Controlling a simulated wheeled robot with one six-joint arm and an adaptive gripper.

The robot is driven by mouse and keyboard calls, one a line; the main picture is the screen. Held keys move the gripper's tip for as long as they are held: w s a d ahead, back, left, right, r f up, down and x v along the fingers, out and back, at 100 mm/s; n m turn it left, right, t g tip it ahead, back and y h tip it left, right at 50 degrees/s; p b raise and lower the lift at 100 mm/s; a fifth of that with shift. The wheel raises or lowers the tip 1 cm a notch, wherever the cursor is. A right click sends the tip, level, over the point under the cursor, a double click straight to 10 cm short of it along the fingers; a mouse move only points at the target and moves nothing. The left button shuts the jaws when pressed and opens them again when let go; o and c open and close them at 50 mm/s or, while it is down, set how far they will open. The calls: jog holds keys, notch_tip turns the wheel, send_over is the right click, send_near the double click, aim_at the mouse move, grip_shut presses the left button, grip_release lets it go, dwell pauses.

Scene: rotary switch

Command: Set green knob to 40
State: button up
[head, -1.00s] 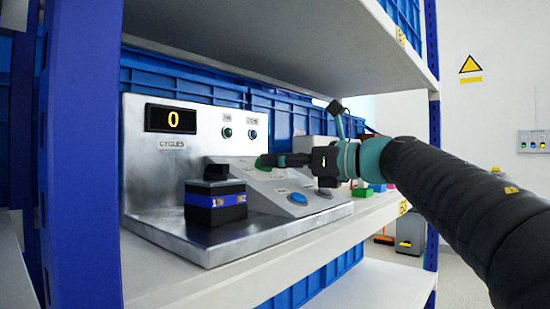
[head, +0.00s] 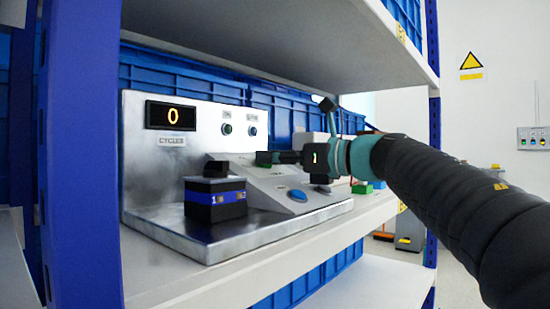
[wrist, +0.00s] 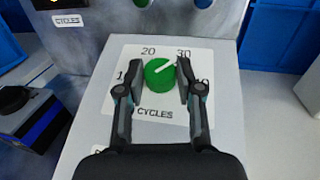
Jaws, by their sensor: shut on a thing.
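The green knob (wrist: 158,74) sits on a white dial plate marked CYCLES, on the sloped face of a grey metal panel. Its white pointer line points up and right, close to the 30 mark. The 20 and 30 marks are clear; the 10 and 40 marks are partly hidden by the fingers. My gripper (wrist: 161,80) is shut on the knob, one finger on each side. In the head view the knob (head: 263,158) shows at the tip of my gripper (head: 275,158).
A display (head: 171,116) on the upright panel reads 0. A shelf board (head: 270,50) hangs above, and a blue post (head: 80,150) stands at left.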

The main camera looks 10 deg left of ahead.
jog(key=shift+s, duration=0.1)
jog(key=shift+s+a+m+t+h, duration=0.15)
jog(key=shift+m+t+h, duration=0.25)
jog(key=shift+m+t, duration=0.45)
jog(key=m+t+h, duration=0.1)
jog(key=m+t+p, duration=0.1)
jog(key=m+t, duration=0.1)
jog(key=shift+s+r+h, duration=0.15)
jog(key=shift+r+h, duration=0.05)
jog(key=shift+h, duration=0.2)
jog(key=shift+a+f+m+t+h+p, duration=0.15)
jog(key=shift+m+t+h+p, duration=0.55)
jog(key=shift+m+t+h, duration=0.6)
jog(key=shift+s+m+t+h, duration=0.1)
jog(key=shift+m+t+h, duration=0.25)
jog(key=shift+m+h, duration=0.6)
jog(key=shift+y, duration=0.25)
jog(key=o, duration=1.2)
jog(key=shift+c, duration=0.2)
